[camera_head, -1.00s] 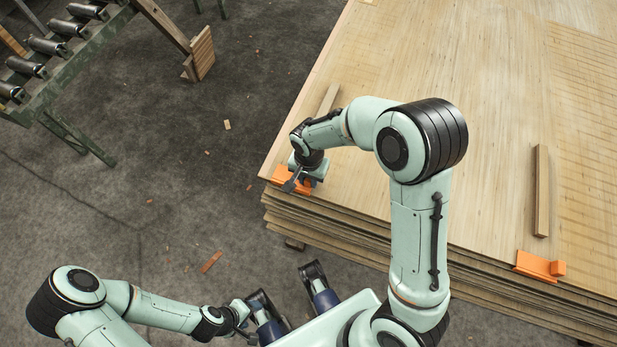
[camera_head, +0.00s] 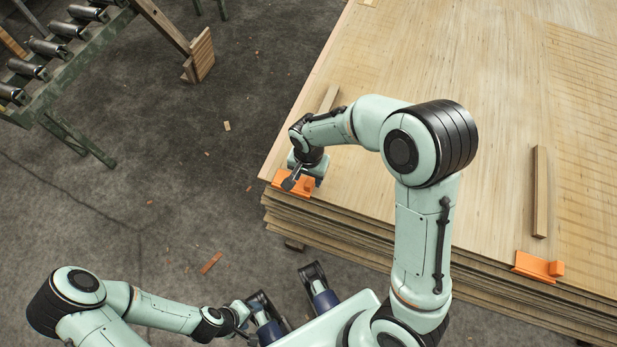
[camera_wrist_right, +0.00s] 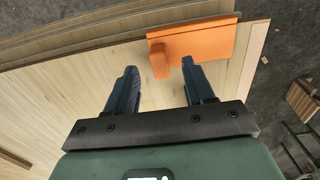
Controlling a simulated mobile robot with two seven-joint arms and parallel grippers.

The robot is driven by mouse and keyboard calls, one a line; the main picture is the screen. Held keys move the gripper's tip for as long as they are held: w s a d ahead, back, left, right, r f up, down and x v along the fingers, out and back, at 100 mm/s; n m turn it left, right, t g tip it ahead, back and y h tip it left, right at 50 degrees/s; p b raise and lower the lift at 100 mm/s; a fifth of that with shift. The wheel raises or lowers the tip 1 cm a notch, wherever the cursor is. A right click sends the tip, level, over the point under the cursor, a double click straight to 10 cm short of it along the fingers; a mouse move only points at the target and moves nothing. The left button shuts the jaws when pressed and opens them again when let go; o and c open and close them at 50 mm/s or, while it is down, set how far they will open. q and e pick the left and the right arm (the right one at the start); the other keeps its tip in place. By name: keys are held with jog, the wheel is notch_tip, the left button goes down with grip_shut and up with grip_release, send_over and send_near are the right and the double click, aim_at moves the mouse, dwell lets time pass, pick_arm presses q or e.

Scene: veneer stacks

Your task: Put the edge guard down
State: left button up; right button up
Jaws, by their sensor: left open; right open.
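An orange edge guard (camera_head: 280,184) sits on the near left corner of the veneer stack (camera_head: 400,215). It also shows in the right wrist view (camera_wrist_right: 210,42), lying along the stack's edge, its small block pointing toward the space between my fingers. My right gripper (camera_wrist_right: 160,70) is open; its fingertips are close to the guard, and one is at or near its lower side. I cannot tell whether they touch. In the head view my right gripper (camera_head: 297,178) partly covers the guard. My left gripper (camera_head: 241,312) is open, low over the floor, far from the stack.
A second orange guard (camera_head: 538,266) sits on the stack's front edge at right. A wooden strip (camera_head: 540,192) lies on the top sheet, and another strip (camera_head: 328,99) lies behind my right wrist. A roller conveyor (camera_head: 55,55) stands at upper left.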

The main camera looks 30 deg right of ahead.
notch_tip(320, 180, up, 9)
jog(key=p, duration=0.2)
jog(key=s+a+f+n+y, duration=0.1)
jog(key=s+f, duration=0.2)
jog(key=f, duration=0.4)
jog(key=s+a+f+n+g+y, duration=0.1)
jog(key=s+a+f+n, duration=0.15)
jog(key=f, duration=0.35)
jog(key=s+a+f+y, duration=0.1)
jog(key=s+f, duration=0.3)
jog(key=f, duration=0.3)
jog(key=s+a+f+n, duration=0.2)
jog(key=s+f, duration=0.7)
jog(key=s, duration=0.4)
jog(key=shift+s+a+f+y, duration=0.2)
jog(key=shift+a+y, duration=0.1)
jog(key=shift+a, duration=0.05)
notch_tip(320, 180, up, 10)
jog(key=w+p, duration=0.2)
jog(key=p, duration=0.7)
jog(key=shift+w+f, duration=0.2)
jog(key=shift+w, duration=0.05)
